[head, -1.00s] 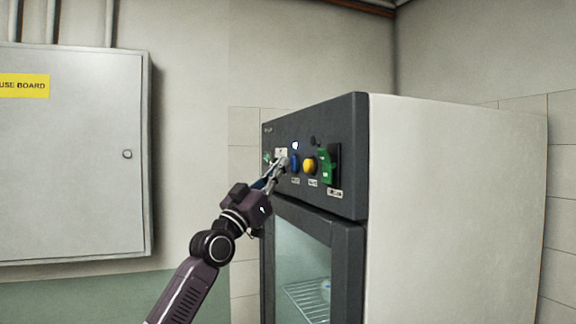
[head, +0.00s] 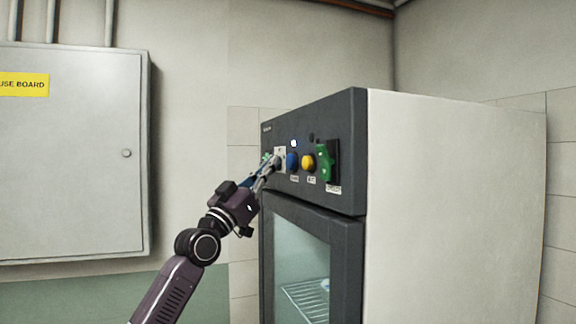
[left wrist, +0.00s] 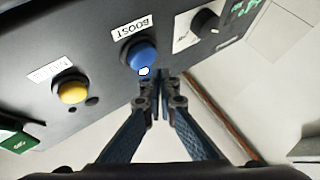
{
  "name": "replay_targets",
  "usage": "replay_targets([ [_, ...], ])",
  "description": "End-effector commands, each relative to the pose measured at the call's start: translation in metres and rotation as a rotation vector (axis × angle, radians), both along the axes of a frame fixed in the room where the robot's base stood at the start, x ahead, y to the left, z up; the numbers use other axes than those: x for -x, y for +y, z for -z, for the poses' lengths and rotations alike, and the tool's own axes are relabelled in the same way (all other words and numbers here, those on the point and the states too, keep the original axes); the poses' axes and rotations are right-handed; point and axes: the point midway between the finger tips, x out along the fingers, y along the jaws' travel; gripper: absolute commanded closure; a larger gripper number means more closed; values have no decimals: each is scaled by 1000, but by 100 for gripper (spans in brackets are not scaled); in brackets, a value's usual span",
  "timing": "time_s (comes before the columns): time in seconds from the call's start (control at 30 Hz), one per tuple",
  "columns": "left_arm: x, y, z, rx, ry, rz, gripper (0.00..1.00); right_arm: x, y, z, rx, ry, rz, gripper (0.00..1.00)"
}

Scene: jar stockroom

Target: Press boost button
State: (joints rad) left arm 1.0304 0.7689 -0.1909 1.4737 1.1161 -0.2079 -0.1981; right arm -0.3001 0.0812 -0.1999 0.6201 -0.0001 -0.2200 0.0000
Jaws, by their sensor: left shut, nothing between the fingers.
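The boost button is a blue round button (head: 292,162) on the dark control panel of a cabinet. In the left wrist view the blue button (left wrist: 140,57) sits beside a white label reading BOOST. A small white lamp (head: 294,143) shines just above it in the head view. My left gripper (head: 275,163) is shut and empty, with its tips just left of the blue button. In the left wrist view the fingertips (left wrist: 154,80) lie close beside the button, and it looks uncovered; I cannot tell the exact gap. My right gripper is not in view.
A yellow button (head: 308,163) and a green switch (head: 326,162) sit right of the blue one. A black knob (left wrist: 207,22) is on the button's other side. The cabinet has a glass door (head: 300,265) below. A grey wall box (head: 80,170) hangs at left.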

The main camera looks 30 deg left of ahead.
Motion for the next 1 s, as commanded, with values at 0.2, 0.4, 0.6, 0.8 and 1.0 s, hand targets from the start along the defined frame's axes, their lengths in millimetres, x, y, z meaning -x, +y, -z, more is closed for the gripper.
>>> replay_targets([
  [0.2,18,15,4,-3,1,-3,100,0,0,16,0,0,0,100],
  [0.4,30,26,2,-1,1,-2,100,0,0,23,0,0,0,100],
  [0.6,32,27,0,0,1,0,100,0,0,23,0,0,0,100],
  [0.8,32,27,0,0,1,0,100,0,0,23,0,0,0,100],
  [1.0,32,27,0,0,1,0,100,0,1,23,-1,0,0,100],
])
